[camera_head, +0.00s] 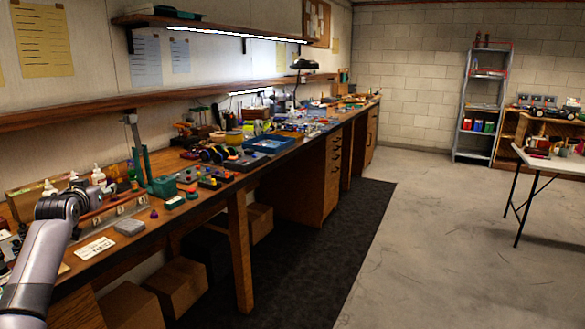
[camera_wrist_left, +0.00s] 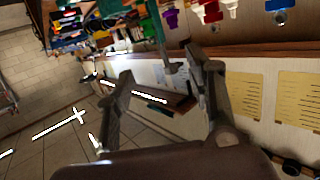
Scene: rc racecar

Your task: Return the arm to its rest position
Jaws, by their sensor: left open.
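My left arm (camera_head: 38,262) comes in from the lower left in the head view, bent at a dark joint above the near end of the workbench (camera_head: 183,222). In the left wrist view my left gripper (camera_wrist_left: 160,65) is open, with its two fingers spread and nothing held between them. That view is turned over, with wall, shelf and bench items behind the fingers. In the head view the fingers are too small and dark to make out clearly. My right gripper is not in view.
A wall shelf (camera_head: 70,116) runs above the bench. Cardboard boxes (camera_head: 177,284) lie underneath. The floor (camera_head: 430,240) to the right is clear up to a white table (camera_head: 555,163).

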